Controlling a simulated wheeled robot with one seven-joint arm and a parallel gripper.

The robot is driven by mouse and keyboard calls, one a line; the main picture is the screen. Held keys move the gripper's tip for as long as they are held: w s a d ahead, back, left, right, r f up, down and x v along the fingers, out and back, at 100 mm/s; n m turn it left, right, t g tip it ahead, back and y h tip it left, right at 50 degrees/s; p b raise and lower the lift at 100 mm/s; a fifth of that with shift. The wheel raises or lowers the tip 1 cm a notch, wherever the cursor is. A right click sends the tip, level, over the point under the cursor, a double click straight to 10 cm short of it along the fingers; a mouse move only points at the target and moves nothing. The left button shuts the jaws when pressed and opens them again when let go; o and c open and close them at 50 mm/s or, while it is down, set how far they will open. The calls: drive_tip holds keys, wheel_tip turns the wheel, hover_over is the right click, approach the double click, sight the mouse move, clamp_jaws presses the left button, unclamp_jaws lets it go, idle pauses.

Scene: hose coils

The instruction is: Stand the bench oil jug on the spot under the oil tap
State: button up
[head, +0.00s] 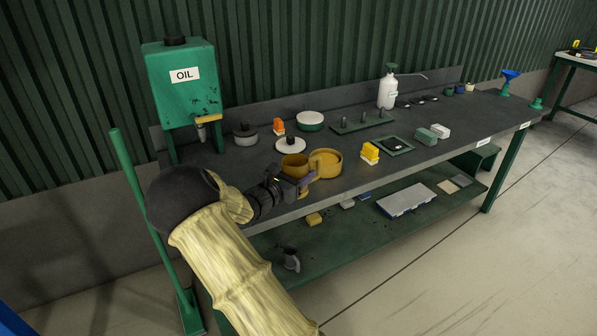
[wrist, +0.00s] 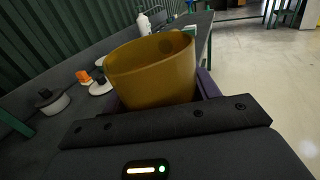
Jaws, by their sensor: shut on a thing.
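The oil tank (head: 185,85), a green box labelled OIL, stands on legs at the bench's left end. Its tap (head: 207,118) sticks out at the lower front. The bench below the tap is partly hidden by my arm, and I make out no marked spot there. My gripper (head: 302,184) is at the bench's front edge, right of the tank, shut on a mustard-yellow open jug (head: 293,162). The jug fills the middle of the wrist view (wrist: 155,72), roughly upright between the purple fingers. Whether its base touches the bench cannot be told.
A grey lidded pot (head: 245,136), white-topped round tins (head: 290,145) and an orange block (head: 279,126) stand between tank and jug.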

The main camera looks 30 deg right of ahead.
drive_tip(key=shift+a+f+n+t+y, duration=0.3)
drive_tip(key=shift+a+f+t, duration=0.1)
drive_tip(key=shift+a+f, duration=0.25)
drive_tip(key=s+a+f+n+t+y, duration=0.3)
drive_tip(key=a+f+n+t+y, duration=0.1)
drive_tip(key=a+f, duration=0.4)
drive_tip(key=s+a+f+n+t+y, duration=0.3)
drive_tip(key=a+f+n+t+y, duration=0.1)
drive_tip(key=a, duration=0.5)
wheel_tip(320, 180, down, 4)
drive_tip(key=n+y, duration=0.1)
drive_tip(key=y, duration=0.1)
drive_tip(key=shift+s+t+y, duration=0.2)
drive_tip(key=shift+t+y, duration=0.1)
drive_tip(key=shift+t, duration=0.1)
drive_tip(key=shift+r, duration=0.1)
